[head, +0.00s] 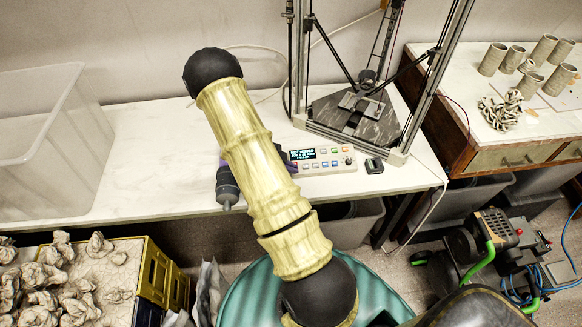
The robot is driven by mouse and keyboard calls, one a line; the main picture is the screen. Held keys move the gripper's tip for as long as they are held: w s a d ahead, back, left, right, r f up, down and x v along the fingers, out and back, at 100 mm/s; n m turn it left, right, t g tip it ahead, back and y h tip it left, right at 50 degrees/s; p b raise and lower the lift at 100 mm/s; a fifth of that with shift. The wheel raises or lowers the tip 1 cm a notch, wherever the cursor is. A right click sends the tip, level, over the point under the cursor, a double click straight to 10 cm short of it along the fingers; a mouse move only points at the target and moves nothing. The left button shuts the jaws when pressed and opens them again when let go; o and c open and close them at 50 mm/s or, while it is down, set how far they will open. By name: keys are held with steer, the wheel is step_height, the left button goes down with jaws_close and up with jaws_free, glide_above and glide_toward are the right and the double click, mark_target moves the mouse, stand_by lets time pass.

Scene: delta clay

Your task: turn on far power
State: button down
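A delta clay printer (352,112) with a dark bed and metal uprights stands on the white table. A light control box (325,160) with a lit display, coloured buttons and a knob sits in front of it. A small black box (374,165), possibly a switch, lies right of the control box. I cannot make out its setting or any marked far power switch. My tan arm crosses the middle of the view and hides part of the table left of the control box.
A clear bin (48,140) stands left. Clay cups (492,59) stand on the right-hand table. A crate of clay lumps (112,285) is lower left. White tabletop around (150,150) is clear.

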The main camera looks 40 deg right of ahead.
steer(key=shift+w+d+f+p, duration=0.1)
steer(key=shift+w+d+p, duration=0.1)
steer(key=shift+w+p, duration=0.2)
steer(key=shift+r, duration=0.2)
steer(key=shift+w+r+p, duration=0.1)
steer(key=shift+r+p, duration=0.35)
steer(key=shift+p, duration=0.3)
steer(key=s+a+r+p, duration=0.1)
steer(key=a+r+p, duration=0.1)
steer(key=a+r, duration=0.6)
steer(key=shift+a+r, duration=0.3)
steer(key=shift+r, duration=0.2)
